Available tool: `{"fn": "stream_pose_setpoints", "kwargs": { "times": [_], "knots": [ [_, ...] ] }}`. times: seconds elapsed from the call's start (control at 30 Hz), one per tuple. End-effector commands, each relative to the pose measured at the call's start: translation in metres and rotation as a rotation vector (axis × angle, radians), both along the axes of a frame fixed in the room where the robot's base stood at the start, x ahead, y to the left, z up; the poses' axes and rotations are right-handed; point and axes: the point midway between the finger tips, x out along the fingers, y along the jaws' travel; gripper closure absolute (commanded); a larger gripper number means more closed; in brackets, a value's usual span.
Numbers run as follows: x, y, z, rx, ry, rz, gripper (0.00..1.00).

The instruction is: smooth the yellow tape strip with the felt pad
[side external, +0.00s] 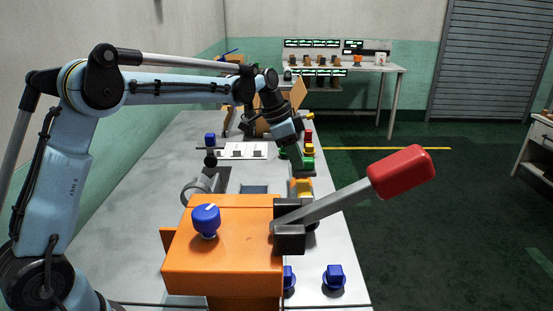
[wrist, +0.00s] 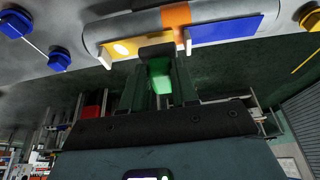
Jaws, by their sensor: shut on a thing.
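In the wrist view, a yellow strip (wrist: 137,44) lies along the edge of a grey rounded part, with a pale round spot on it. My gripper (wrist: 160,80) is shut on a small piece that has a bright green body and a dark, flat end (wrist: 157,51), which looks like the felt pad. That end is close to the strip's lower edge; I cannot tell whether they touch. In the side view my gripper (side external: 289,151) points down over the far part of the table, and the pad cannot be made out there.
In the wrist view an orange band (wrist: 177,15) and a blue strip (wrist: 225,34) adjoin the yellow. In the side view an orange housing (side external: 222,265) with a blue knob (side external: 206,220) and a red-handled lever (side external: 400,172) stands in front. Bare table (side external: 150,190) lies left.

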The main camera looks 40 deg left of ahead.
Motion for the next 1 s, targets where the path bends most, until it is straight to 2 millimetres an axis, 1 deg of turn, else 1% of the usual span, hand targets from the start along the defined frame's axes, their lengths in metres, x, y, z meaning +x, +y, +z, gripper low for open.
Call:
{"fn": "stream_pose_setpoints", "kwargs": {
  "times": [0.3, 0.5, 1.0],
  "knots": [
    [0.000, 0.000, 0.024, 0.000, 0.000, 0.000, 1.00],
    [0.000, 0.000, 0.034, 0.000, 0.000, 0.000, 1.00],
    [0.000, 0.000, 0.036, 0.000, 0.000, 0.000, 1.00]
  ]
}}
